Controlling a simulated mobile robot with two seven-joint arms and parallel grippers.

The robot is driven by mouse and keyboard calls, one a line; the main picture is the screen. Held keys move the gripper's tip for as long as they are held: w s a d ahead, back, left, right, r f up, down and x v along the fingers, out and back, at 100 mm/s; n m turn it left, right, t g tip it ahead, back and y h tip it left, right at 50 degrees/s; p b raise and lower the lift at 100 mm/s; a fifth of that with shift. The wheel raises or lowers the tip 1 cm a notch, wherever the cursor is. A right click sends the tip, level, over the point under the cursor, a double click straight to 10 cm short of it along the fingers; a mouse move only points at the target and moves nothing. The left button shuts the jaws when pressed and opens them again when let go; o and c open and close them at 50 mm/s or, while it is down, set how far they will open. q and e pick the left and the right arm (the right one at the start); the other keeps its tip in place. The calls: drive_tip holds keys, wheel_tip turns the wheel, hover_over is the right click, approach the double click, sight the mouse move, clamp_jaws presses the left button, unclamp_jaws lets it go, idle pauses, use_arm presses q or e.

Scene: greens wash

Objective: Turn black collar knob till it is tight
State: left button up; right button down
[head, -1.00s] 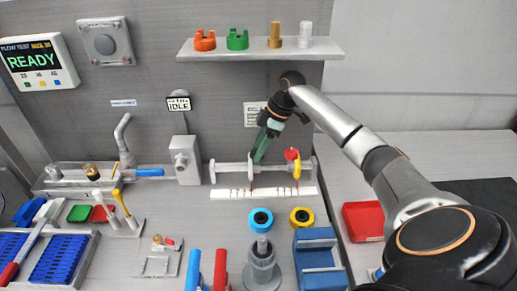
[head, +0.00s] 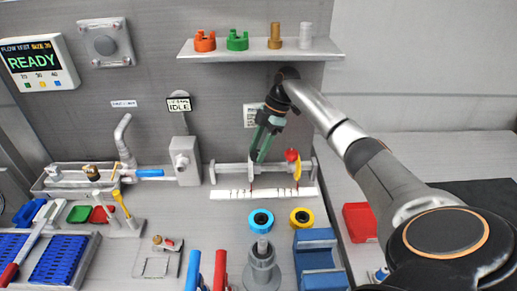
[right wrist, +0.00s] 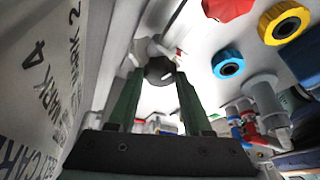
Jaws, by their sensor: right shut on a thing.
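The black collar knob (right wrist: 160,70) shows in the right wrist view, between the two green fingertips of my right gripper (head: 257,156). The gripper is shut on it. In the head view the fingers hide the knob. It sits on a grey rail fixture (head: 232,170) against the back of the bench. A red knob (head: 291,155) with a yellow part below it is at the right end of the rail. My left gripper is not in view.
A white marked scale strip (head: 235,194) lies in front of the rail. A shelf (head: 330,47) with several fittings hangs above. A grey box (head: 185,160) stands left of the rail. Blue (head: 260,219) and yellow (head: 301,217) rings are in front.

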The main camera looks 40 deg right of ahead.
drive_tip(key=shift+c, duration=1.6)
unclamp_jaws()
